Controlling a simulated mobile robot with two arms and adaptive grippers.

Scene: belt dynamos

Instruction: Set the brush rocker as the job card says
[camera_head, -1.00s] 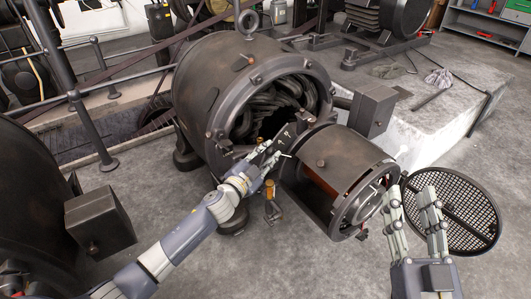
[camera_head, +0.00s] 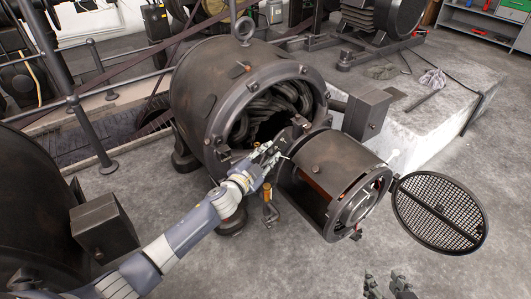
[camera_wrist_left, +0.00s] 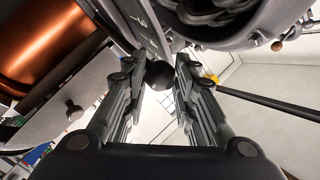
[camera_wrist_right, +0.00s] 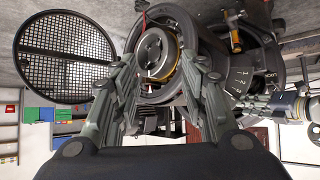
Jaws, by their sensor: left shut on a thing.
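The belt dynamo (camera_head: 205,100) stands in the middle of the head view, its brush gear end facing front right. My left gripper (camera_head: 268,156) is at its front, shut on a black ball knob (camera_wrist_left: 159,76), which shows between the fingertips in the left wrist view. A dark scale plate (camera_wrist_right: 252,78) with numbers and the word LOCK lies close to that gripper. The copper commutator (camera_wrist_left: 45,45) is beside it. My right gripper (camera_head: 386,284) is open and empty at the bottom edge, apart from the dynamo. No job card is readable.
A round mesh cover (camera_head: 440,212) stands open right of the dynamo's end. A lever with a yellow-orange handle (camera_head: 267,192) is below the left gripper. A box (camera_head: 367,114) juts out at the right. The floor at front centre is clear.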

